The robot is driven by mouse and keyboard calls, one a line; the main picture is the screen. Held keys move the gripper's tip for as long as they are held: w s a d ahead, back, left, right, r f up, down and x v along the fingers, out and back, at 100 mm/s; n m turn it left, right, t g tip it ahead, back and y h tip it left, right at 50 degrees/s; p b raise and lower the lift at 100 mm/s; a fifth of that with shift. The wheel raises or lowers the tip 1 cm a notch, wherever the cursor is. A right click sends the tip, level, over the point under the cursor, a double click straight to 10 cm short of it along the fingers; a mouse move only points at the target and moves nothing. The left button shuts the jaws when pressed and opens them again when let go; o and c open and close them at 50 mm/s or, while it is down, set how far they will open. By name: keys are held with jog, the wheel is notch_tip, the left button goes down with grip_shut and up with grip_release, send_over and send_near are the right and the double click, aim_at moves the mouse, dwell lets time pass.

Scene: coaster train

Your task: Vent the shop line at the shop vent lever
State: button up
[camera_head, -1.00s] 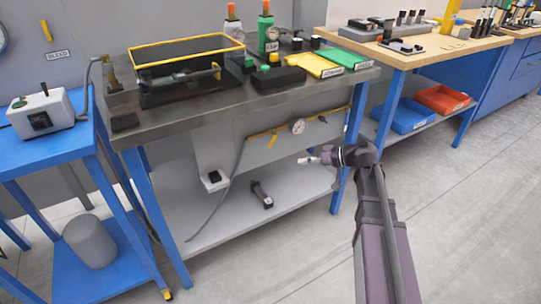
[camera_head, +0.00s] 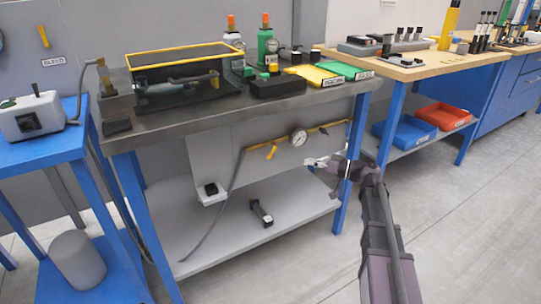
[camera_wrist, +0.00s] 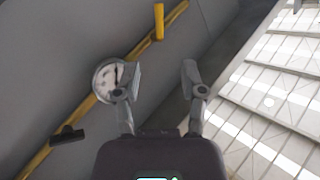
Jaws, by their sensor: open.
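A yellow pipe (camera_head: 318,129) runs along the panel under the grey bench, with a round gauge (camera_head: 298,137) on it. A yellow lever (camera_head: 272,152) hangs from the pipe, left of the gauge. In the wrist view the yellow lever (camera_wrist: 159,21) is at the top, the gauge (camera_wrist: 107,80) is partly behind a finger, and a black handle (camera_wrist: 68,135) is lower left. No label shows which is the shop vent lever. My gripper (camera_head: 313,161) is open and empty, below and right of the gauge; it also shows in the wrist view (camera_wrist: 160,78).
The bench's blue front leg (camera_head: 350,170) stands close to my gripper. A lower shelf (camera_head: 285,222) holds a dark cylinder (camera_head: 261,213). A grey hose (camera_head: 222,200) hangs left of the pipe. A yellow wall lever (camera_head: 43,36) hangs above a BLEED label. The right floor is clear.

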aim_at(271, 154)
jog(key=shift+a, duration=0.1)
jog(key=shift+x, duration=6.8)
